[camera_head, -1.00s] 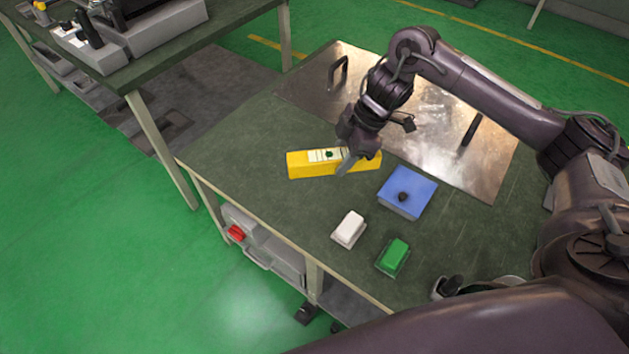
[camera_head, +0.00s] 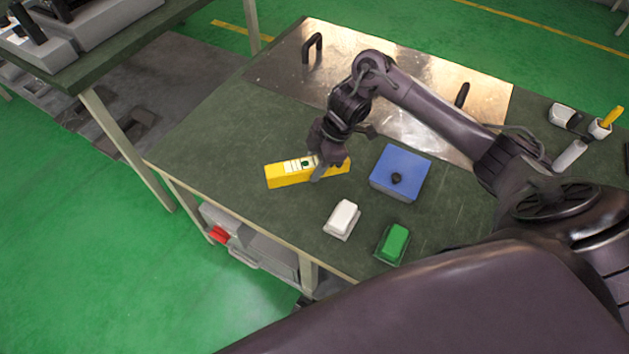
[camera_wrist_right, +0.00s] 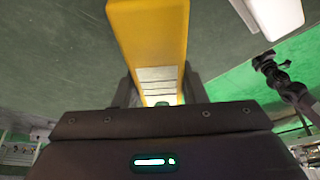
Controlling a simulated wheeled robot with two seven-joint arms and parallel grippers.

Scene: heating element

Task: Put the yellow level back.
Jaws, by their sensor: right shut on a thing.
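The yellow level (camera_head: 285,173) is a long yellow bar with a pale label and a small green vial near its middle. It is over the dark green table top, left of the blue box. My right gripper (camera_head: 318,172) is shut on the level right of its label. I cannot tell whether the level touches the table. In the right wrist view the level (camera_wrist_right: 150,40) runs up from between my fingers (camera_wrist_right: 160,95), with its pale label near them. My left gripper is not in view.
A blue box (camera_head: 404,170) with a black knob stands right of the level. A white block (camera_head: 342,217) and a green block (camera_head: 394,242) lie nearer the front edge. A shiny metal plate (camera_head: 420,115) with black handles covers the back. The left table area (camera_head: 205,145) is clear.

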